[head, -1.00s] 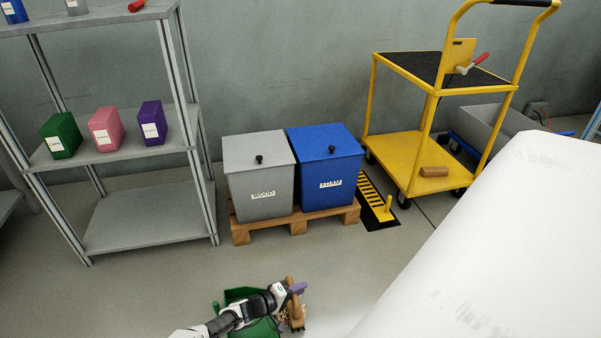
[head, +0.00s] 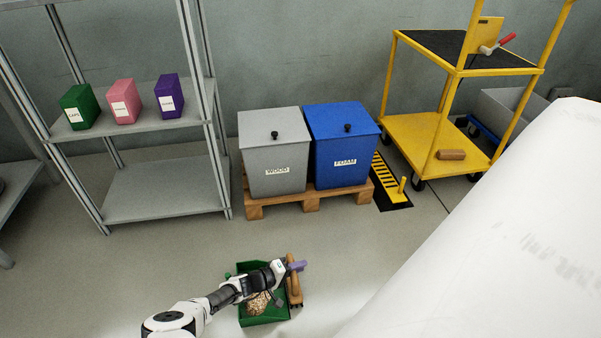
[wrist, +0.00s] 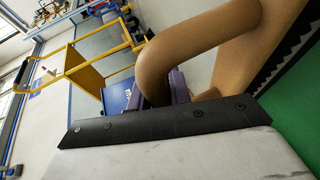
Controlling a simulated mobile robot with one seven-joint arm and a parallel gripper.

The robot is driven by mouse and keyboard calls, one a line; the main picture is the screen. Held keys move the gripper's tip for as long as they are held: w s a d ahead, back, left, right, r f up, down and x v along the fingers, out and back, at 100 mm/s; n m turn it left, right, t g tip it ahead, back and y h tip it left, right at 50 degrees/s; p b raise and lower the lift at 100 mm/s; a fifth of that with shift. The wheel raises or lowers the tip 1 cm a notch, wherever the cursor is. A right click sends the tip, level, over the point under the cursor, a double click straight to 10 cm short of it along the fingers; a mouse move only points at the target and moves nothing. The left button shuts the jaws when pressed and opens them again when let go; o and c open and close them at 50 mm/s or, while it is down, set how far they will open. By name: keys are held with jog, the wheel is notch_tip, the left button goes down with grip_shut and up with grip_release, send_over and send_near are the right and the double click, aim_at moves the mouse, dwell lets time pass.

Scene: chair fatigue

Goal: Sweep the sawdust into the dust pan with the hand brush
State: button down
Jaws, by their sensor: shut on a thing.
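The green dust pan (head: 264,319) lies on the floor below the bins in the head view. A heap of tan sawdust (head: 257,303) shows inside it, partly covered by my arm. My gripper (head: 296,266) has purple fingers and is shut on the wooden hand brush (head: 294,288), at the pan's right edge. The brush's dark bristles point down near the floor. In the wrist view the brush handle (wrist: 200,40) fills the upper middle, with dark bristles at the right. A green surface of the dust pan (wrist: 295,110) shows at the right; no sawdust shows there.
A grey bin (head: 275,155) and a blue bin (head: 343,150) stand on a wooden pallet (head: 312,201). A metal shelf (head: 150,190) is at the left, a yellow trolley (head: 440,140) at the right. A large white surface (head: 500,240) hides the lower right. The floor around the pan looks clear.

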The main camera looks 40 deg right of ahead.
jog(key=shift+r, duration=0.1)
notch_tip(320, 180, up, 7)
jog(key=p, duration=0.6)
jog(key=shift+p, duration=0.3)
